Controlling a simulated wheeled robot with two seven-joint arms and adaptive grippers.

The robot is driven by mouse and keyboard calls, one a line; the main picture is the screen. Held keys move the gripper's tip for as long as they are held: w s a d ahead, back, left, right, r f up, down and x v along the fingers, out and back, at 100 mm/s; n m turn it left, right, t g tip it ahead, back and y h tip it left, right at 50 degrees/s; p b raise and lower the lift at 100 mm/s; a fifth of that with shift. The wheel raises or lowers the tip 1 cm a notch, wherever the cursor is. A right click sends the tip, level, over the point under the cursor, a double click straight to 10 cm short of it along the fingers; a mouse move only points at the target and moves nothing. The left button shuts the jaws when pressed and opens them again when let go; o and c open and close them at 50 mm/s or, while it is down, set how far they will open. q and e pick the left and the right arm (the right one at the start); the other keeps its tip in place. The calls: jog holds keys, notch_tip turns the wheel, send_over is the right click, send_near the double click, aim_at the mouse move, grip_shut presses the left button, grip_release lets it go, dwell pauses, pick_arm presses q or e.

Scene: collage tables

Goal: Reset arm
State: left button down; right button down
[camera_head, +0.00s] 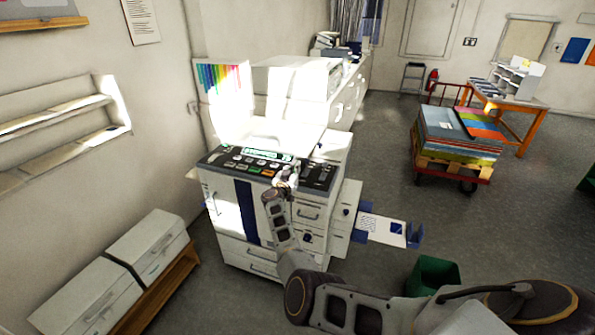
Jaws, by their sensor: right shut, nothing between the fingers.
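My right arm comes in from the lower right and reaches up to the copier (228,215). My right gripper (287,172) is at the right part of the copier's dark control panel (250,162). It is small in the picture, and its fingers look shut with nothing held. I cannot tell whether it touches the panel. My left gripper is not in view.
An output tray with a printed sheet (383,229) sticks out on the copier's right. A green bin (433,275) stands near my right arm. A loaded cart (455,145) stands right; grey floor is free between.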

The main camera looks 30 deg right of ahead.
dwell(0.6)
jog(key=shift+f+m, duration=0.1)
jog(key=shift+m, duration=0.2)
